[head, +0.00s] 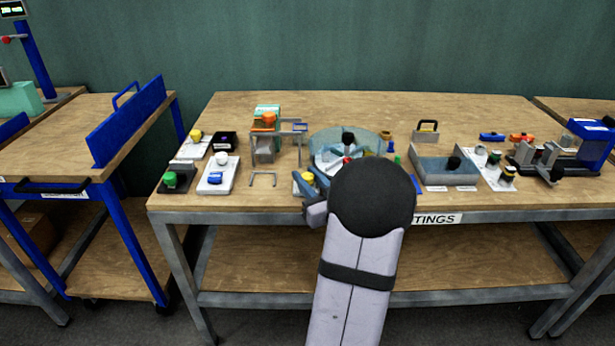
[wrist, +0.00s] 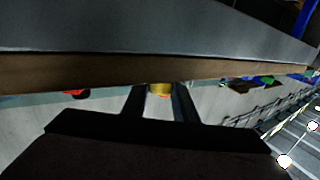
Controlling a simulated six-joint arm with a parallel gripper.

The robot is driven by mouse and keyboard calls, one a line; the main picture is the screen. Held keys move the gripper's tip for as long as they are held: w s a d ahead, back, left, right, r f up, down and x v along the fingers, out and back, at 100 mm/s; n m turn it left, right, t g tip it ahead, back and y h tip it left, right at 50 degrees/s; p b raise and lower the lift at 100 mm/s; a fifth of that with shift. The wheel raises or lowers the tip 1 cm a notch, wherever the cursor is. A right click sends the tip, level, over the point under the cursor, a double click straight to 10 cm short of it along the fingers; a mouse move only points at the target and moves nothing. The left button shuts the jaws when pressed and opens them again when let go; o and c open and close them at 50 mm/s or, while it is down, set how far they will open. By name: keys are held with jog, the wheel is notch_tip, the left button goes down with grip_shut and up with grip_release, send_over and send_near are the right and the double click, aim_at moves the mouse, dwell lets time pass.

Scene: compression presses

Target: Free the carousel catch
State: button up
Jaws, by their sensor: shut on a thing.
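The carousel (head: 373,142) is a round unit with a clear pale-green wall, near the middle of the bench. A black knob (head: 348,138) and a small red part (head: 347,160) show at it. My gripper (head: 314,180) is at its front left, low near the bench's front edge, partly hidden by my arm. In the wrist view my gripper (wrist: 160,98) has both dark fingers on either side of a yellow knob (wrist: 160,89), shut on it. The knob also shows in the head view (head: 303,177), on a pale block. I cannot tell which part is the catch.
To the right are a clear-fronted box (head: 440,168) and a blue-ended clamp (head: 590,140). The bench's back strip is clear.

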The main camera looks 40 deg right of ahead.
aim_at(312, 180)
jog(key=shift+r+n+t+y+p, duration=0.15)
jog(key=shift+n+t+y+p, duration=0.25)
jog(key=shift+n+y+p, duration=1.2)
jog(key=shift+w+n+y+b, duration=0.1)
jog(key=shift+n+y+b, duration=0.2)
jog(key=shift+y+b, duration=0.65)
jog(key=o, duration=1)
jog(key=shift+y+p, duration=0.25)
jog(key=shift+p, duration=0.05)
jog(key=shift+o, duration=0.2)
jog(key=shift+s, duration=3.7)
